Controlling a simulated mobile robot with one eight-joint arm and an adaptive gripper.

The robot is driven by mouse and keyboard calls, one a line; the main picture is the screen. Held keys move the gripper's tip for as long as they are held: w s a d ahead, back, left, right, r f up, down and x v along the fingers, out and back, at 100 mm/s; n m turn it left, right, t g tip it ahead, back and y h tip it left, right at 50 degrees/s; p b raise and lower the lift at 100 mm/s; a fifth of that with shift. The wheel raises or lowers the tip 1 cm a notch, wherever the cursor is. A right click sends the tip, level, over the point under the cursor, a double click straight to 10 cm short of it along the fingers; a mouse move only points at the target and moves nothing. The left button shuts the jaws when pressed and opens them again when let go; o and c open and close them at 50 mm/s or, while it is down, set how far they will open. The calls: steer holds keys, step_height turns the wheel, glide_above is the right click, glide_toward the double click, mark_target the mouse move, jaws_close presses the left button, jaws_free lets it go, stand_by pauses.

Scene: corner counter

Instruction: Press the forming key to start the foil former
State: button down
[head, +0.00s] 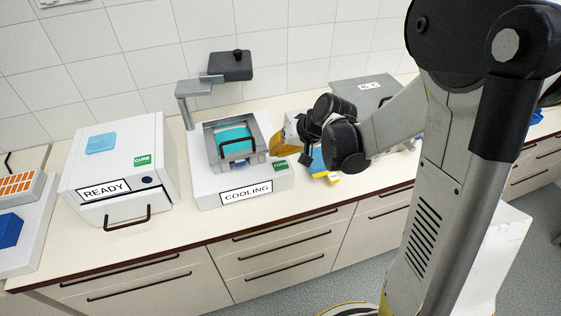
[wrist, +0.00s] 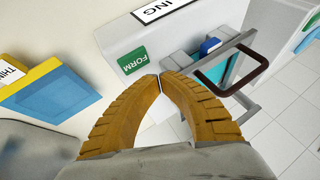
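The foil former (head: 208,185) is a white machine on the counter with a "COOLING" label, a grey frame, a teal sheet inside and a dark handle. Its green forming key (head: 280,165), marked "FORM", is on the right of its top; it also shows in the wrist view (wrist: 133,60). My gripper (head: 274,153) has orange fingers and is just above the key in the head view. In the wrist view the fingertips (wrist: 160,80) meet with nothing between them, just beside the key's lower right corner. I cannot tell whether they touch the machine.
A white machine (head: 90,165) labelled "READY" with a green "CURE" key stands to the left. A grey arm with a dark block (head: 230,66) rises behind the former. A blue and yellow item (wrist: 50,90) lies close to the former. A grey-topped box (head: 365,92) stands at the right.

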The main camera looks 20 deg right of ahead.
mark_target(277, 163)
steer(key=shift+r+p, duration=0.9)
steer(key=shift+r, duration=0.65)
steer(key=s+r+n+t+h+b, duration=0.1)
steer(key=s+h+b, duration=0.3)
steer(key=s, duration=1.6)
steer(key=d+r+b, duration=0.1)
steer(key=b, duration=0.3)
steer(key=shift+s+r+n+b, duration=0.3)
steer(key=shift+s+r+b, duration=0.05)
steer(key=shift+s+r, duration=0.05)
